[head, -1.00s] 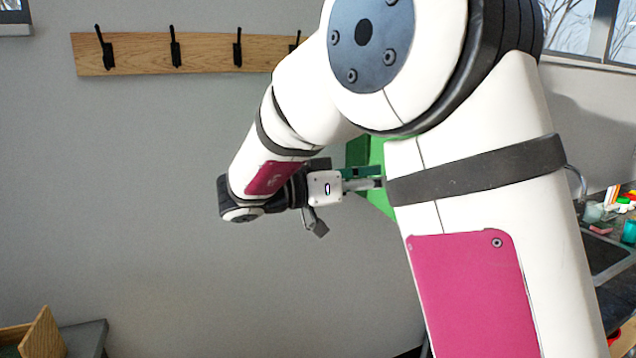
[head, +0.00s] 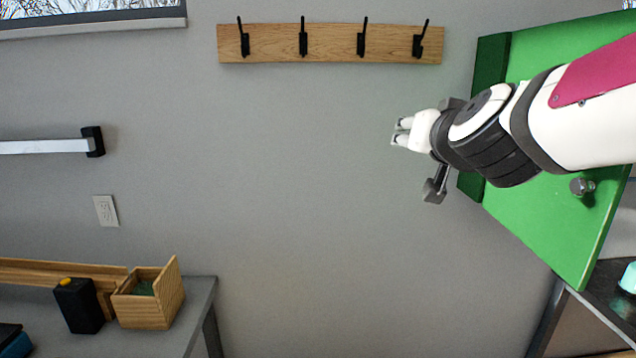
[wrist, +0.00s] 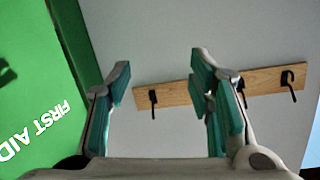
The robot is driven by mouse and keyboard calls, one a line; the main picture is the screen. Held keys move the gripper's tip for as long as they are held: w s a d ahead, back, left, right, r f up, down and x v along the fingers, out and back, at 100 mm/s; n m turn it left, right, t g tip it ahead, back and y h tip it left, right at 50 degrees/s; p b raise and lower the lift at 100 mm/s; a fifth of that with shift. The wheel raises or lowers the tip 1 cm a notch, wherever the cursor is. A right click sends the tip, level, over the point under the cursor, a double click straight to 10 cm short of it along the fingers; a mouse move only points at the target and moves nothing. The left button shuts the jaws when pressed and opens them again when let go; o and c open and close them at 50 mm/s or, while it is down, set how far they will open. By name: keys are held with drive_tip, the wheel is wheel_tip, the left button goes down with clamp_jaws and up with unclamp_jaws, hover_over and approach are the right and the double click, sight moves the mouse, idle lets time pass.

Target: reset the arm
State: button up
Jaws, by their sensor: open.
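My gripper (wrist: 162,75) is open in the wrist view, with its two green-padded fingers wide apart and only the wall and hook rail beyond them. Nothing is held between them. In the head view my gripper (head: 437,150) is at the end of my arm, which reaches in from the right edge. It is seen partly from behind, so its fingers are partly hidden. It is in front of the grey wall, close to the left side of a green cabinet (head: 545,235).
The green cabinet, marked FIRST AID in the wrist view (wrist: 30,70), is partly covered by my arm. A wooden rail (head: 330,55) with several black hooks is on the wall. A wooden box (head: 145,310) and a black container (head: 78,305) stand at lower left. The middle is clear.

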drive_tip(key=s+d+f+n+g, duration=0.1)
drive_tip(key=s+f+g, duration=0.4)
drive_tip(key=s, duration=0.9)
drive_tip(key=s+d+f+n+g, duration=0.1)
drive_tip(key=s+f+g, duration=0.4)
drive_tip(key=s+f, duration=0.7)
drive_tip(key=shift+s+d+n+g+y, duration=0.15)
drive_tip(key=shift+s+n+g+y, duration=0.25)
drive_tip(key=shift+s, duration=0.6)
drive_tip(key=shift+r, duration=0.1)
